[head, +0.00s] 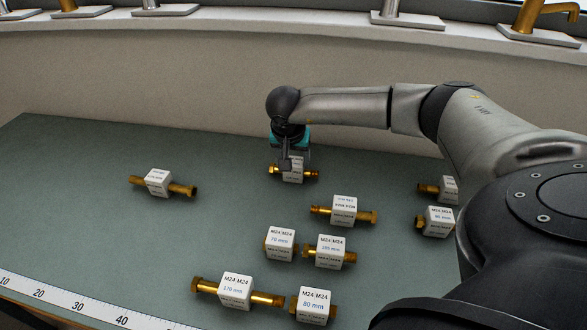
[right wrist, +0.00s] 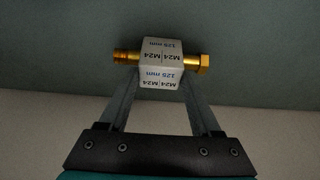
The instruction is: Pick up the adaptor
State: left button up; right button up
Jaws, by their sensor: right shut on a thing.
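The adaptor in my right gripper is a brass piece with a white label block (head: 292,174); in the right wrist view its label (right wrist: 161,62) reads M24/M24 125 mm. My right gripper (head: 291,163) is shut on this block, with one finger on each side of it. Brass ends stick out left and right. The adaptor is at or just above the green table top (head: 110,235), at the back middle; I cannot tell if it touches. My left gripper is not in view.
Several similar labelled adaptors lie nearby: one alone at left (head: 158,181), one just in front (head: 344,210), others towards the front, including a 170 mm one (head: 236,290), and two at right (head: 439,221). A ruler (head: 60,304) runs along the front left edge. A wall stands behind.

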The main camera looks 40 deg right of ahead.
grip_shut()
jog(key=shift+r, duration=0.15)
